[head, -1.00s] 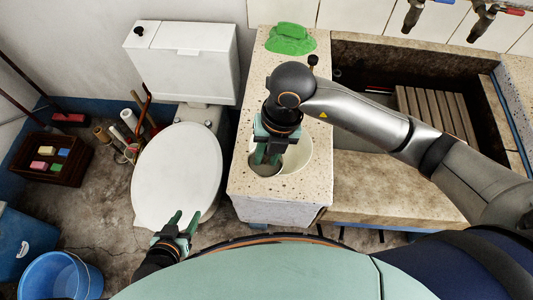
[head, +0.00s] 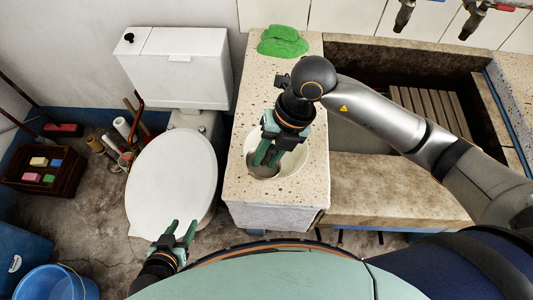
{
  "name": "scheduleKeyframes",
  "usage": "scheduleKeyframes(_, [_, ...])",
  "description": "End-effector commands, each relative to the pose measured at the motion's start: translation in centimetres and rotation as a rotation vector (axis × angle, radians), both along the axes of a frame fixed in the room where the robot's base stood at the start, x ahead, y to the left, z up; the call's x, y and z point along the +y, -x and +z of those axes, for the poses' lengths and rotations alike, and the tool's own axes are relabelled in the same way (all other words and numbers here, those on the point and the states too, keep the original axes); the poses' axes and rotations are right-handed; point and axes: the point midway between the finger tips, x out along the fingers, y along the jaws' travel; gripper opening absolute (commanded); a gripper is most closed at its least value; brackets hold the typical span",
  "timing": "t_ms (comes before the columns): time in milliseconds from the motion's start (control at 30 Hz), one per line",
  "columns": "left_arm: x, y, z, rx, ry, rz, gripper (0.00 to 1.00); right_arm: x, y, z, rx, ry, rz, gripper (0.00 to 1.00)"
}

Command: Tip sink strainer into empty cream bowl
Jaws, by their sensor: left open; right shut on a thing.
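The cream bowl (head: 294,163) stands on the speckled stone counter, partly covered by my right gripper. My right gripper (head: 265,160) points down at the bowl's left side and is shut on the sink strainer (head: 262,171). The strainer is a small grey round piece, mostly hidden by the fingers. It overlaps the bowl's left part in the picture; I cannot tell whether it is above the bowl or beside it. My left gripper (head: 176,237) is open and empty, low in front of the toilet and away from the counter.
A green cloth-like thing (head: 283,41) lies at the counter's back. The stone trough (head: 450,60) with a slatted board (head: 430,105) is to the right, under taps. The toilet (head: 172,185) is left of the counter. A blue bucket (head: 55,284) and crate (head: 45,166) are further left.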

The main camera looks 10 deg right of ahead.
Motion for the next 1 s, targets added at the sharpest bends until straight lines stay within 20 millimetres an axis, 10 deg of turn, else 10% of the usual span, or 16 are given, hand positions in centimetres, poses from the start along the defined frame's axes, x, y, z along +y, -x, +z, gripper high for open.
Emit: scheduleKeyframes(1000, [0.0,0.0,-1.9,0.0,0.0,0.0,0.5,-1.1,-0.2,0.2,0.033,-0.177,0.0,0.0])
